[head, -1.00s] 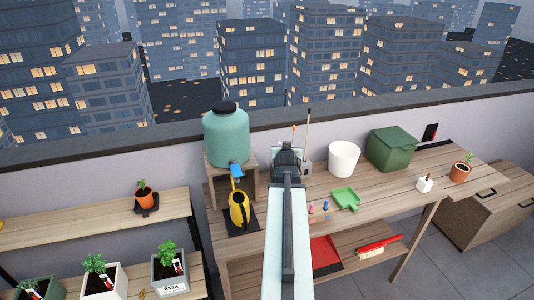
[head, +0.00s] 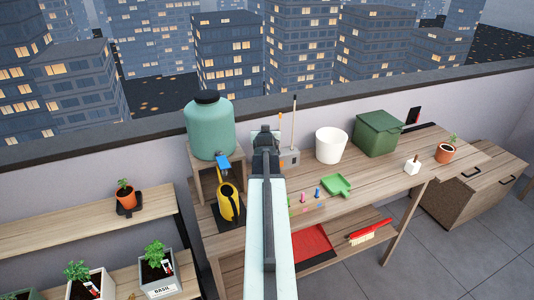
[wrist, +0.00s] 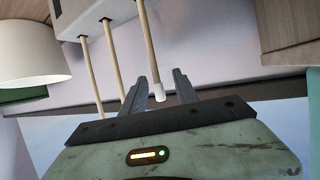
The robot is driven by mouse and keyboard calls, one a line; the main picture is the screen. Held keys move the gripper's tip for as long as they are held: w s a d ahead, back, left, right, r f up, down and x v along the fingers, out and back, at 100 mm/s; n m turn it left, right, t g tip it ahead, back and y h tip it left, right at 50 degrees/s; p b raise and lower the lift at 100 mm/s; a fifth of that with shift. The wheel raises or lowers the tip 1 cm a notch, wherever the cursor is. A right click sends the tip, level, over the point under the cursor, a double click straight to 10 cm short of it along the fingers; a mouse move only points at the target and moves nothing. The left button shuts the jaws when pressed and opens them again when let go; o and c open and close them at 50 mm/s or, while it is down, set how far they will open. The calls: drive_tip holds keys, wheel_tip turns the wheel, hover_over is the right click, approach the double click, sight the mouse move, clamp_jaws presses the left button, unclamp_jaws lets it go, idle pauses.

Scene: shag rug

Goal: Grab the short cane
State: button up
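A grey cane holder (head: 289,158) stands at the back of the bench, against the wall. In the wrist view several thin wooden canes come out of the holder (wrist: 75,18). The short cane (wrist: 148,45) is the right-hand one and ends in a white tip. Its tip lies between the fingers of my gripper (wrist: 160,75) in the picture; I see no finger contact. The two longer canes (wrist: 92,75) pass left of the fingers. In the head view my gripper (head: 265,135) is just left of the holder, and the short cane is not clearly visible there.
A white pot (head: 331,146) and a green bin (head: 378,134) stand right of the holder. A teal tank (head: 210,128) on a small stand and a yellow watering can (head: 229,205) are to the left. The wall (head: 80,168) closes off the back.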

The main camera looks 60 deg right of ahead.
drive_tip(key=shift+w+d+f, duration=0.25)
drive_tip(key=shift+w+d, duration=0.05)
drive_tip(key=shift+d, duration=0.25)
clamp_jaws()
idle(1.0)
